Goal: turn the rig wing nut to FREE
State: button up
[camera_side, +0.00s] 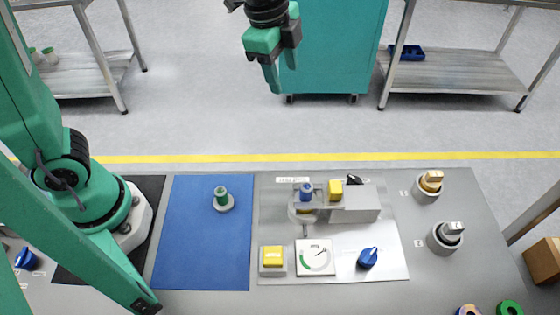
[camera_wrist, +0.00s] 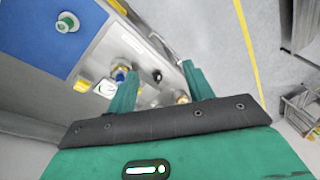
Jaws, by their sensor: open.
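My gripper (camera_side: 279,75) is open and empty, high above and behind the panel in the side view. Its two green fingers (camera_wrist: 159,68) are spread in the wrist view. The rig is a grey block (camera_side: 362,204) on a pale plate, with a blue knob (camera_side: 306,190) and a yellow cap (camera_side: 335,188) on it. A small black winged part (camera_side: 353,180) at the block's back edge looks like the wing nut; it also shows between the fingers in the wrist view (camera_wrist: 157,75). Its FREE marking is too small to read. My gripper is well apart from it.
Tan (camera_side: 432,179) and grey (camera_side: 451,230) knobs stand at right. A blue mat (camera_side: 203,255) holds a green-topped part (camera_side: 221,195). Air above the panel is clear.

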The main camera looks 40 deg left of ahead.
jog(key=shift+s+a+r+n, duration=0.35)
jog(key=shift+s+a+n, duration=0.15)
jog(key=shift+a, duration=0.15)
jog(key=s+a+n+t, duration=0.3)
jog(key=s+a+n, duration=0.9)
jog(key=s+n, duration=0.1)
jog(key=shift+s+r+n+y, duration=0.4)
jog(key=shift+s, duration=0.5)
jog(key=shift+w, duration=0.1)
